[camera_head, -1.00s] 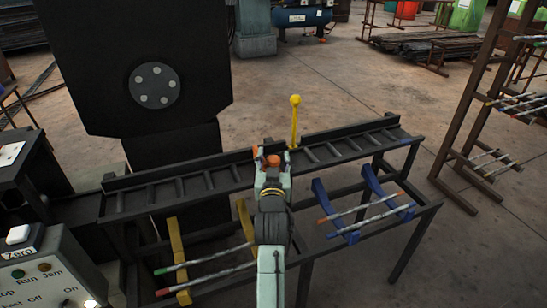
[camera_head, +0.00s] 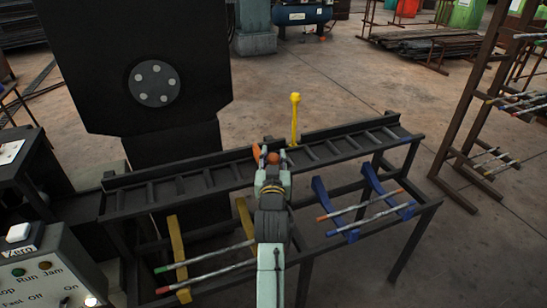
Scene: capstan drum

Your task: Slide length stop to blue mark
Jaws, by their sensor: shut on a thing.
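My gripper (camera_head: 270,164) is at the roller table's back rail, near its middle, seen from behind. It is shut on an orange part (camera_head: 257,153), which seems to be the length stop; my fingers hide much of it. A yellow upright post with a round top (camera_head: 295,118) stands at the rail just right of my gripper.
The dark roller table (camera_head: 340,147) runs from the big black machine (camera_head: 130,45) on the left. Bars lie on yellow and blue brackets (camera_head: 320,200) below it. A control box (camera_head: 45,270) is at lower left. A bar rack (camera_head: 465,120) stands at right, with open floor between.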

